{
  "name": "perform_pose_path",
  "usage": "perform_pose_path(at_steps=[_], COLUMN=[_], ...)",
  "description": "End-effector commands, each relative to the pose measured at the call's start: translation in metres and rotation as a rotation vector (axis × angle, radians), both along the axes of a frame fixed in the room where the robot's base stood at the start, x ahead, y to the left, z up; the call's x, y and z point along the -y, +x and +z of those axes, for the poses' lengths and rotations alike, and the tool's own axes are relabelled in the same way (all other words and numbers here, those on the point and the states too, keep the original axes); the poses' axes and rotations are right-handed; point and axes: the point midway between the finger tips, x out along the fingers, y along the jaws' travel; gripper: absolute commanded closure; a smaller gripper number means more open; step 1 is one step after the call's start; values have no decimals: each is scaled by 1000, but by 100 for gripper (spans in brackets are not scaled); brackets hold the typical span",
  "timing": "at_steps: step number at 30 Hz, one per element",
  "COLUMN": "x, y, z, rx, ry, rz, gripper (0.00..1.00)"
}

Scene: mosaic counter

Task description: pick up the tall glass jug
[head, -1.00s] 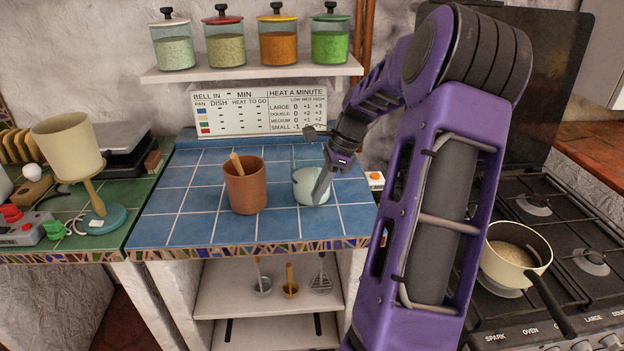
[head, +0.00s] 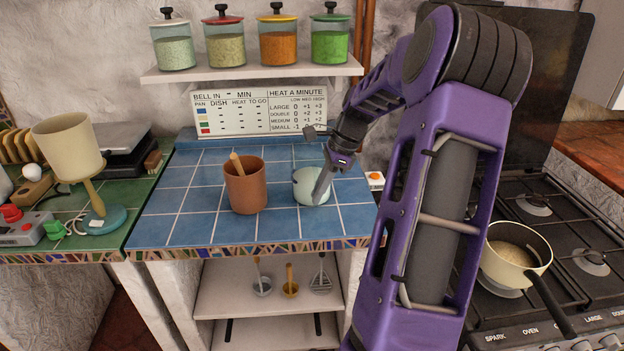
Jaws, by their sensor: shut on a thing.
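The glass jug (head: 306,187) shows as a pale, whitish vessel on the blue tiled counter, right of the terracotta pot. A dark mark shows at its upper left edge. Clear tall walls above the pale part cannot be made out now. My gripper (head: 321,186) comes down from the upper right, with a grey finger in front of the jug's right side. It is shut on the jug. The other finger's contact is hidden. The jug's base looks to be at or very near the tiles; I cannot tell if there is a gap.
A terracotta pot (head: 246,190) with a wooden handle stands close left of the jug. A timer with an orange button (head: 375,180) lies to the right. A chart (head: 260,112) stands behind, below a shelf of lidded jars (head: 247,74). A lamp (head: 72,150) is far left; the stove is right.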

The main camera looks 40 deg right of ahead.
Motion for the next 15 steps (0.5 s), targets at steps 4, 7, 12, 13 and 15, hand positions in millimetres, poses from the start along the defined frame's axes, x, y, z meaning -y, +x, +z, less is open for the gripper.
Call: perform_pose_path(at_steps=[4,7,12,13,15], x=[0,0,1,1,1], y=[0,0,1,1,1], z=[1,1,2,2,5], rx=[1,1,5,5,4], ry=[0,0,-3,-3,-4], rz=[0,0,0,0,0], gripper=[100,100,100,100,100])
